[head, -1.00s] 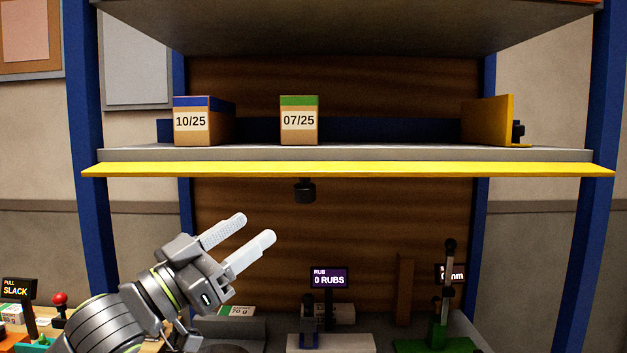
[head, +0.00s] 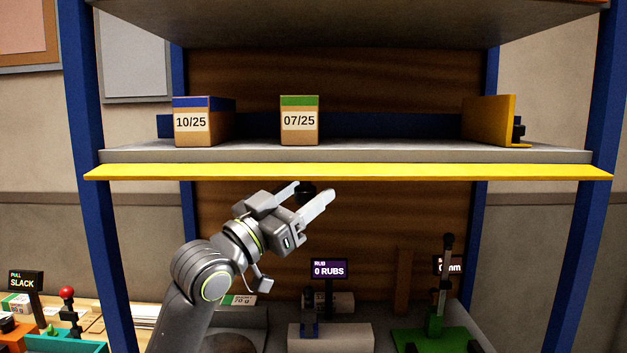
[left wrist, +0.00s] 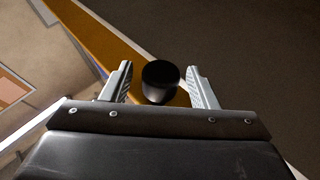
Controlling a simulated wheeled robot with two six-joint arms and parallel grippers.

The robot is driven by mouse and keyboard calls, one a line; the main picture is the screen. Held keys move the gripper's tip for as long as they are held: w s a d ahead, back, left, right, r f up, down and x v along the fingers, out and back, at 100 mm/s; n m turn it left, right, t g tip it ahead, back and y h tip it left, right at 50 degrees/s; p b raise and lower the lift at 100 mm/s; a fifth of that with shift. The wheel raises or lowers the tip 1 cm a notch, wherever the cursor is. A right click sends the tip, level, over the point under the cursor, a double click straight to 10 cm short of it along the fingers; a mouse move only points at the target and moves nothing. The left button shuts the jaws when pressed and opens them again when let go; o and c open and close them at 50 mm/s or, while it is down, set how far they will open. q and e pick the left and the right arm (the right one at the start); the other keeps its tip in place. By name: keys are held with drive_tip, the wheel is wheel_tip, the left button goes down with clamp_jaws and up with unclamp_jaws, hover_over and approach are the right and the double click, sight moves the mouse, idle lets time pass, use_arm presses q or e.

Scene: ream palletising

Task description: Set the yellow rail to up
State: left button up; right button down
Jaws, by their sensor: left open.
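The yellow rail (head: 400,172) runs across the front edge of the shelf in the head view. It also shows as a slanting yellow band in the left wrist view (left wrist: 92,30). A black knob (left wrist: 160,80) hangs below the rail's middle; in the head view it is partly hidden behind my fingers (head: 306,191). My left gripper (head: 314,194) is open. In the left wrist view the knob appears between its two fingers (left wrist: 163,88), with gaps on both sides, so it is not gripped. My right gripper is not in view.
On the shelf (head: 380,155) stand a blue-topped box (head: 190,122), a green-topped box (head: 299,121) and a yellow bookend-like plate (head: 490,120). Below are a display reading 0 RUBS (head: 329,270) and a green-based lever (head: 437,320). Blue posts (head: 590,200) flank the shelf.

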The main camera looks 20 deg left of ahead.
use_arm(q)
drive_tip(key=shift+x, duration=1.15)
clamp_jaws()
